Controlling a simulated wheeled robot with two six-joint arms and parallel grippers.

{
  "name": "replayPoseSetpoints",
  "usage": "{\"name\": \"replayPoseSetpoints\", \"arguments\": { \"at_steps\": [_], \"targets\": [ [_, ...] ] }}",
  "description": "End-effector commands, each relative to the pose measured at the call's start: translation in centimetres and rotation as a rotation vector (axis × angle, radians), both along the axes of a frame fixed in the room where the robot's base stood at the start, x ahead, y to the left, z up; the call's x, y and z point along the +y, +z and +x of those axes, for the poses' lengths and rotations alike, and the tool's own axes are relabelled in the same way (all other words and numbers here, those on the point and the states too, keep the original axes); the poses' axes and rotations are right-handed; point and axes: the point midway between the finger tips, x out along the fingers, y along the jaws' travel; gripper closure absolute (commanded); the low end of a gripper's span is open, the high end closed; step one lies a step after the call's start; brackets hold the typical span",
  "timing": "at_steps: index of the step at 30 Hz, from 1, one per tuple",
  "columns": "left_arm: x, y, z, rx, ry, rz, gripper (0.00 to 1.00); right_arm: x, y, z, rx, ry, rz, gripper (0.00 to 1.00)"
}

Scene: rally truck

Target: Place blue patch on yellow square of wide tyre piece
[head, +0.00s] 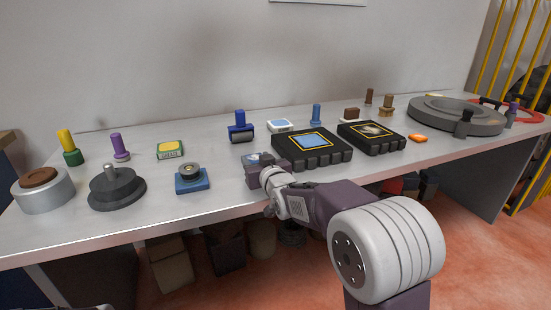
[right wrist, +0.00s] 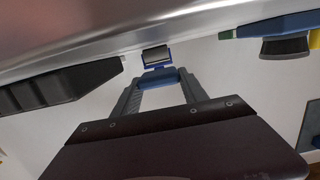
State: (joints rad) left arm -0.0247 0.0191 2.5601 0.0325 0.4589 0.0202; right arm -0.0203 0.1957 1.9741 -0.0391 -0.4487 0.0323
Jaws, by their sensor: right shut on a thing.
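The wide black tyre piece (head: 311,157) lies on the bench just right of my right gripper. A blue patch (head: 310,141) shows inside the yellow square outline on its top. My right gripper (head: 258,162) is low over the bench front, beside the left end of that tyre piece. In the right wrist view its fingers (right wrist: 158,90) are closed on a small blue piece (right wrist: 158,77). The held piece is mostly hidden in the head view. The tyre piece's dark side (right wrist: 65,85) shows at the left of the wrist view.
A second tyre piece (head: 371,143) with a brownish marked top lies to the right. A blue roller (head: 240,130) and white-and-blue box (head: 281,126) stand behind. A blue block (head: 192,182) and grey round base (head: 117,190) are left. An orange piece (head: 418,138) lies right.

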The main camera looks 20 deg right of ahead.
Motion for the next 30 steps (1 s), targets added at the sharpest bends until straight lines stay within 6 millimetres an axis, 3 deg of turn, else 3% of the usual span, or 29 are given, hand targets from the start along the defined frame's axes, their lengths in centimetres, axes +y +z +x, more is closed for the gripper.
{"name": "replayPoseSetpoints", "arguments": {
  "at_steps": [1, 5, 21, 22, 24, 30],
  "targets": [
    [0.0, -1.2, 0.0, 0.0, 0.0, 0.0, 0.36, -0.2, -1.7, 0.0, 0.003, -0.002, 0.001, 0.91],
    [0.0, -1.8, 0.0, 0.0, 0.0, 0.0, 0.36, -0.3, -3.1, 0.0, 0.002, -0.003, 0.0, 0.91],
    [0.0, -2.5, 0.0, 0.0, 0.0, 0.0, 0.36, -0.4, -3.9, 0.0, -0.001, -0.003, 0.001, 0.91],
    [0.0, -2.4, 0.0, 0.0, 0.0, 0.0, 0.36, -0.4, -3.9, 0.0, -0.001, -0.003, 0.001, 0.47],
    [0.0, -2.3, 0.0, 0.0, 0.0, 0.0, 0.36, -0.4, -3.8, 0.0, 0.0, -0.003, 0.001, 0.28],
    [0.0, -2.3, 0.0, 0.0, 0.0, 0.0, 0.36, -0.4, -3.8, 0.0, 0.0, -0.003, 0.001, 0.28]
  ]
}}
